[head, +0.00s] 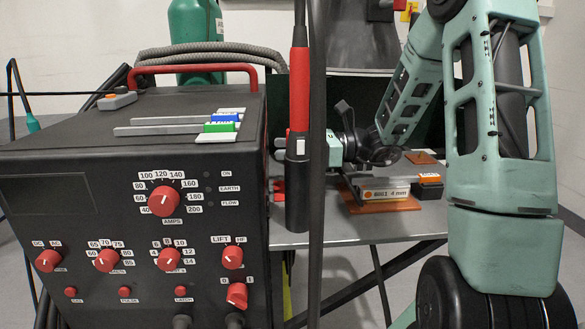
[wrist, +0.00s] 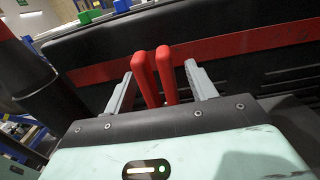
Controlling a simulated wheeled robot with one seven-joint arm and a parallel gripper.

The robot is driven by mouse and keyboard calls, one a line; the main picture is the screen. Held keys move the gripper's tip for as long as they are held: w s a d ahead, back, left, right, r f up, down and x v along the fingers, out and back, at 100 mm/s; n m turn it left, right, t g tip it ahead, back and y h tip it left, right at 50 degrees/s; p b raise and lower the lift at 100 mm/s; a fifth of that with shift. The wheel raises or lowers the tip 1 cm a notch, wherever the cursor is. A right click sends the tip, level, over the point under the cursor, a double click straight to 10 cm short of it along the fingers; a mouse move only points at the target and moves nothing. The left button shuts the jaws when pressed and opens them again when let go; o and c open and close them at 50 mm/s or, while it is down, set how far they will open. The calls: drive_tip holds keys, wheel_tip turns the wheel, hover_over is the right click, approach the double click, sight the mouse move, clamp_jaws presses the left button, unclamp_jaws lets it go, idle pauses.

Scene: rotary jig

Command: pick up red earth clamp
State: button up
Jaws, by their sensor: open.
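The red earth clamp (wrist: 166,76) shows in the wrist view as two red handles standing side by side, with a dark panel and a red strip behind them. My gripper (wrist: 159,72) is open, with one grey finger on each side of the handles. Gaps show between the fingers and the handles. The clamp's lower part is hidden behind my gripper's body. In the head view my gripper (head: 281,148) points left beside the welding machine, its fingers mostly hidden by an upright torch. A small red patch (head: 278,188) shows below it; I cannot tell whether it is the clamp.
The black welding machine (head: 130,250) stands at left, with metal rods and coloured packs on top. The red and black torch (head: 299,90) hangs upright beside it.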

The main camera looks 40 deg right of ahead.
drive_tip(key=shift+w+a, duration=0.3)
drive_tip(key=shift+a, duration=0.15)
clamp_jaws()
